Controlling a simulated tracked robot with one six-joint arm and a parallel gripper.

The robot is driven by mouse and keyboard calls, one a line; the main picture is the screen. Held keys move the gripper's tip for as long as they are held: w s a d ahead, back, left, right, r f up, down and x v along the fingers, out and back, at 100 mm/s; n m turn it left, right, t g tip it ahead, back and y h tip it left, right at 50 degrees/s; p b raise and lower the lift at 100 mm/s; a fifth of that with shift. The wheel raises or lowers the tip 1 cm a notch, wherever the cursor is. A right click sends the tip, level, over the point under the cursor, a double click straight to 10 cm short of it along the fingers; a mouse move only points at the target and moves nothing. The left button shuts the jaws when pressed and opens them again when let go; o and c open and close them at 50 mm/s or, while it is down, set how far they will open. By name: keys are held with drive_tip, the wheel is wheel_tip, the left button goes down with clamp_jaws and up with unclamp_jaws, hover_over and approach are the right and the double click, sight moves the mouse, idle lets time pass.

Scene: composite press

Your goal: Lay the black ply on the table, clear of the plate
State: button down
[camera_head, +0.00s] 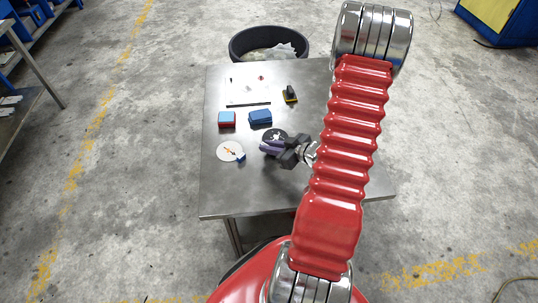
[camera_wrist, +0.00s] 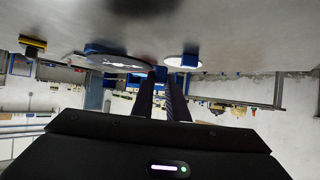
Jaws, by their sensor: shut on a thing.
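The black ply (camera_head: 275,135) is a dark disc with white marks, in the middle of the table (camera_head: 215,195). My gripper (camera_head: 279,149) comes from the right and is shut on the ply's near edge. In the wrist view, the picture is upside down and the ply (camera_wrist: 118,63) shows nearly edge-on at the tips of my gripper (camera_wrist: 164,76). I cannot tell how far it is above the table. A white round plate (camera_head: 228,150) with an orange mark lies to the left, apart from the ply, with a small blue piece (camera_head: 241,156) at its edge.
A blue block (camera_head: 261,117) and a red-and-blue block (camera_head: 227,119) stand just behind the ply. Further back are a black bar (camera_head: 248,104) and a black-and-yellow tool (camera_head: 290,95). A dark bin (camera_head: 238,45) stands behind the table. The table's front is bare.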

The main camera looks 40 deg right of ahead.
sight(269, 160)
drive_tip(key=shift+f, duration=0.25)
drive_tip(key=shift+f, duration=2.1)
drive_tip(key=shift+f, duration=0.1)
drive_tip(key=c, duration=1.7)
unclamp_jaws()
drive_tip(key=shift+c, duration=0.2)
drive_tip(key=v, duration=1.2)
